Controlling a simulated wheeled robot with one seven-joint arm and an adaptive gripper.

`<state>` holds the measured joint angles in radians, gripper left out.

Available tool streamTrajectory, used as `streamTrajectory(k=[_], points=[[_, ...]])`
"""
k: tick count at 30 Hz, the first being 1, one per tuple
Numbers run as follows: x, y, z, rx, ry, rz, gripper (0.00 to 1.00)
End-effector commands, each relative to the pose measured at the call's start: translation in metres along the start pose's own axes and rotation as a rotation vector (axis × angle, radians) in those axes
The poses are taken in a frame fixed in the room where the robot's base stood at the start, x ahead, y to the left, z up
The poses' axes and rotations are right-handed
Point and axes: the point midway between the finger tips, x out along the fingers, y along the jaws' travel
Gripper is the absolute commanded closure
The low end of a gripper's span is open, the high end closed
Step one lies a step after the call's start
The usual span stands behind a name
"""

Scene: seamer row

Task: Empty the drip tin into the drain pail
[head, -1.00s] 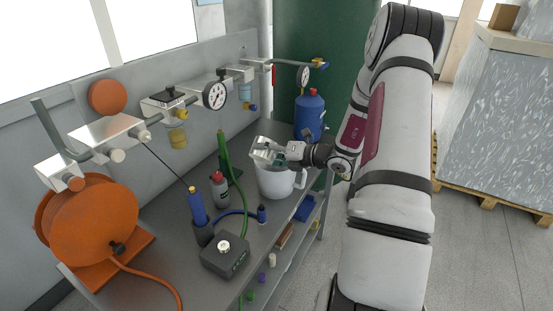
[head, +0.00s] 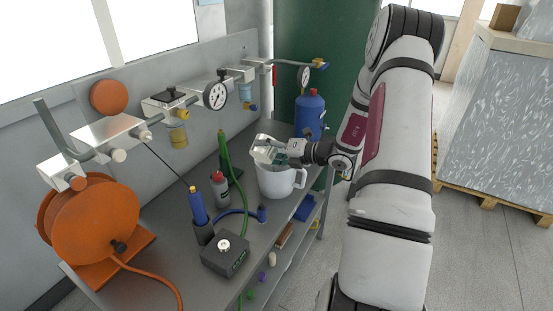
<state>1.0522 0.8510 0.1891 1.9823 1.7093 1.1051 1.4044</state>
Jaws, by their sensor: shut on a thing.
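My gripper (head: 282,152) is shut on a small silvery tin, the drip tin (head: 262,143), and holds it above the drain pail. The tin looks tilted; I cannot see whether anything is in it or flowing out. The drain pail (head: 277,184) is a light grey pail with a side handle, upright on the bench right below the tin. The tin and gripper cover part of its mouth, and its inside is hidden.
A blue bottle (head: 310,114) stands behind the pail, close to my arm. A grey bottle with a red cap (head: 220,190), a green hose (head: 232,175) and a dark box (head: 226,256) are left of it. An orange hose reel (head: 92,222) stands at the bench's left end.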

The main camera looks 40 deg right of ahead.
Motion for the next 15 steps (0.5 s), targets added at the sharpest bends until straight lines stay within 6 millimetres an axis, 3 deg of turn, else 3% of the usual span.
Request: streamTrajectory(k=[15], points=[[0.0003,-0.0005,0.0013,0.055,0.012,0.008,0.67]])
